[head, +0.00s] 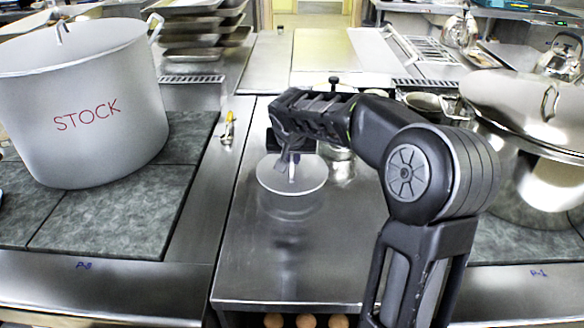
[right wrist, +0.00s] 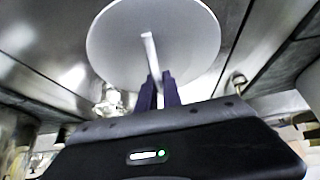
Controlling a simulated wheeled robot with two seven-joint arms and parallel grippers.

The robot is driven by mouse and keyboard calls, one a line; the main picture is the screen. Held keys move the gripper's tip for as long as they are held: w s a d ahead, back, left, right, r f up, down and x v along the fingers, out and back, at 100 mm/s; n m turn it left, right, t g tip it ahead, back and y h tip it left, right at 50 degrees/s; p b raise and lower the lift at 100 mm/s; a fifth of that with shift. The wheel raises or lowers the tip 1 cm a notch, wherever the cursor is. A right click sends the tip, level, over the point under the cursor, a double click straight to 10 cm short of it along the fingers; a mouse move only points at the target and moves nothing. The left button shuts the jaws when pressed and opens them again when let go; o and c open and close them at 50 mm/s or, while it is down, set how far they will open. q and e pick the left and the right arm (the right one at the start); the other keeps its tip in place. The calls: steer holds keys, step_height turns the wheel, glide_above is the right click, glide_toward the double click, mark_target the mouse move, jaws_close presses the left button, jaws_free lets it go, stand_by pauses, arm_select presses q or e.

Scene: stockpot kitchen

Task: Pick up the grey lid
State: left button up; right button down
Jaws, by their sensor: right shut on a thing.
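The grey lid (head: 308,182) is a flat round disc over the middle steel counter, and it also shows in the right wrist view (right wrist: 113,40). My right gripper (head: 292,163) is above the lid, with its fingers (right wrist: 158,92) shut on the lid's upright handle. The lid looks about level. A dim reflection shows below it on the steel, and it seems to be a little above the counter, but the exact gap is hard to tell. My left gripper is not in view.
A large stockpot (head: 90,110) marked STOCK stands on dark tiles at left. A big shiny pot (head: 525,105) stands at right beside my arm. A small yellow-topped item (head: 229,127) is left of the lid. The front of the middle counter (head: 285,270) is clear.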

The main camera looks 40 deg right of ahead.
step_height(320, 180, up, 6)
steer(key=shift+r, duration=0.2)
stand_by(0.6)
